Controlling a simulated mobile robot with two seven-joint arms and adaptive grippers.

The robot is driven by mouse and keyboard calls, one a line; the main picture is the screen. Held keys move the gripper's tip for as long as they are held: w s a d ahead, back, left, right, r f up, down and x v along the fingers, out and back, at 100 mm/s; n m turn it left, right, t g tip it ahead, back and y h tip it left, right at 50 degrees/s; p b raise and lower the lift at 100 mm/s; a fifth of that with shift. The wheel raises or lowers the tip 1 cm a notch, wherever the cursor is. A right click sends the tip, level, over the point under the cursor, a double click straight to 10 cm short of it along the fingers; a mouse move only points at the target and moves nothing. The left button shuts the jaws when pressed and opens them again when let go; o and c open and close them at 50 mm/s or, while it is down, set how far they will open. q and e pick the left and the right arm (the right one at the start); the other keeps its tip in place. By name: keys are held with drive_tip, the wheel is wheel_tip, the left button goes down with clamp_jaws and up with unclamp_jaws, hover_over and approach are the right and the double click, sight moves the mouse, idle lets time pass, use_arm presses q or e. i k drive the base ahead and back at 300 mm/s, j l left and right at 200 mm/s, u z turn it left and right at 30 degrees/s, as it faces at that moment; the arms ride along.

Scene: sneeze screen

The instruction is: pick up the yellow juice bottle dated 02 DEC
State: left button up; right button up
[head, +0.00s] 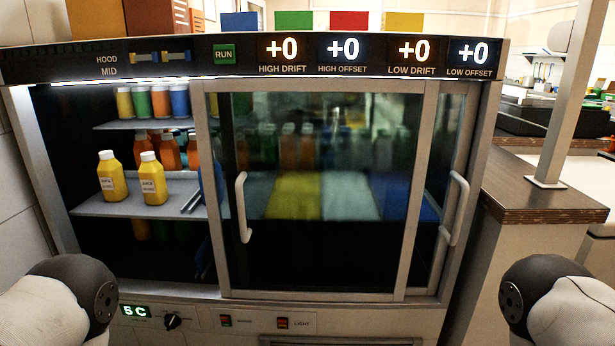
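Two yellow juice bottles with white caps and white labels stand upright on the middle shelf at the left, inside the cabinet's open section. One is the left yellow bottle (112,177) and the other is the right yellow bottle (152,180), slightly nearer the middle. Their labels are too small for me to read a date, so I cannot tell which is 02 DEC. More yellow shows dimly below the shelf. Parts of my arms show at the lower left and lower right corners. Neither gripper is in view.
A sliding glass door (320,190) with a vertical handle (242,207) covers the middle and right of the cabinet; the left is open. Orange bottles (170,152) stand behind the yellow ones. Dark tongs-like bars (191,201) lie right of them. A wooden counter (545,200) is at right.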

sight(151, 174)
drive_tip(key=j+u, duration=0.2)
drive_tip(key=u, duration=0.25)
drive_tip(key=i+j+u, duration=0.15)
drive_tip(key=u, duration=0.35)
